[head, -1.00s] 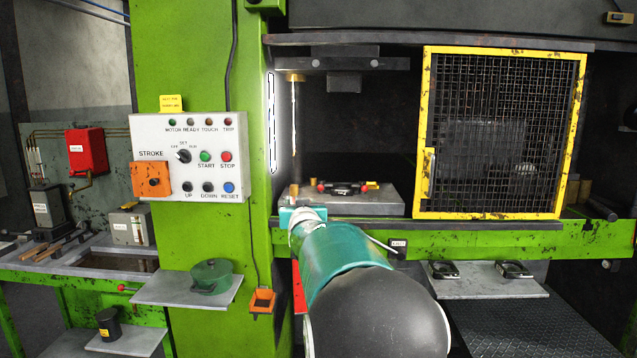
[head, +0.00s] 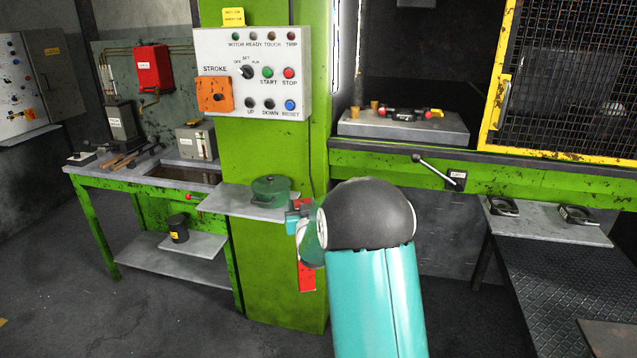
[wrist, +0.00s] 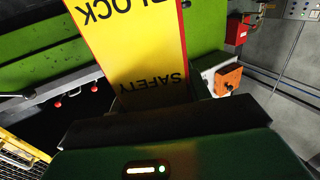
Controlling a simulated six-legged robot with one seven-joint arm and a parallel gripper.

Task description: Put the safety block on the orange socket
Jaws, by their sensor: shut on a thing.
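My gripper (head: 301,215) is in front of the green column, at the right end of the shelf with the pot, partly hidden by my arm. It is shut on the safety block, a yellow slab with black lettering (wrist: 135,45) that fills the upper middle of the wrist view. In the head view a red strip (head: 307,276) shows below my gripper and looks like the block's side, hanging upright in front of the column. The small orange socket on the column is not visible now; my arm and gripper seem to cover its place.
The control panel (head: 252,72) with an orange switch plate (head: 214,94) is above the shelf (head: 232,203) with a green pot (head: 271,190). A lever (head: 437,170) sticks out right of my arm. A yellow mesh guard (head: 500,80) stands right. The floor at left is clear.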

